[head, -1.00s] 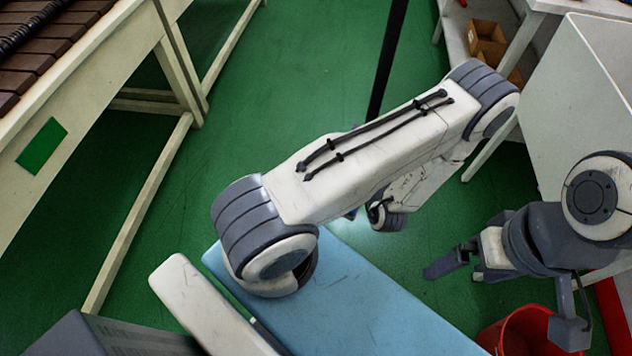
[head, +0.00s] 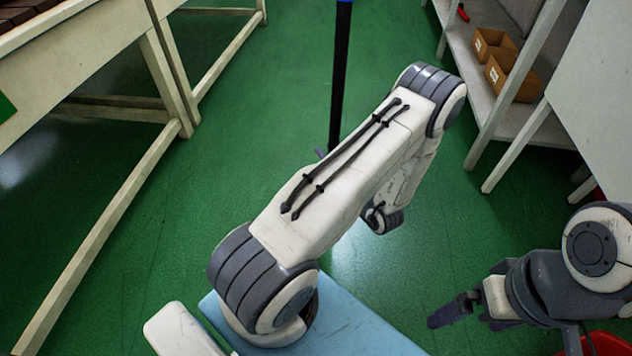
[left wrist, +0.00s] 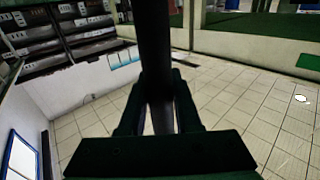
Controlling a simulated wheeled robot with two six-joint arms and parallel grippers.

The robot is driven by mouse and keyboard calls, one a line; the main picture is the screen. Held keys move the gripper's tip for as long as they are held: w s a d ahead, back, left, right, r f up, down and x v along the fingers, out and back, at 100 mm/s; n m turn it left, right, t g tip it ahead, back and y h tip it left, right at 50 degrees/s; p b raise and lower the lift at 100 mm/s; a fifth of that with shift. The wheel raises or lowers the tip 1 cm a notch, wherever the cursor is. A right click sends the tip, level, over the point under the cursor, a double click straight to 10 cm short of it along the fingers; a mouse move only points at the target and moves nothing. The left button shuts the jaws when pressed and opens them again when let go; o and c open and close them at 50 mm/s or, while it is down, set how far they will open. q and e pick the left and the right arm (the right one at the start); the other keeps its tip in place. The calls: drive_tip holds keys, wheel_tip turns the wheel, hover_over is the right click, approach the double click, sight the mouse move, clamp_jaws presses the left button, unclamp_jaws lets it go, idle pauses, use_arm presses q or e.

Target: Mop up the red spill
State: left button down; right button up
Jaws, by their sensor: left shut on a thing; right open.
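My left gripper (left wrist: 160,112) is shut on a dark, slim pole (left wrist: 156,60), which I take to be the mop handle. In the head view the pole (head: 340,90) stands nearly upright beyond my left arm, with a blue part at the top edge of the picture. My right gripper (head: 508,322) is open and empty at the lower right. No red spill and no mop head show in either view.
A pale table (head: 85,65) stands at the left, its legs on the green floor. A shelf with brown boxes (head: 512,78) is at the upper right. A red bucket (head: 606,344) is partly in view at the bottom right. The floor between is clear.

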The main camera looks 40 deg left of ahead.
use_arm(q)
drive_tip(key=s+a+f+n+g+b, duration=0.1)
drive_tip(key=a+f+g+b, duration=0.1)
drive_tip(key=f+b, duration=1)
drive_tip(key=shift+a+f+n+y, duration=0.3)
drive_tip(key=shift+a+f, duration=0.35)
drive_tip(key=shift+f, duration=0.15)
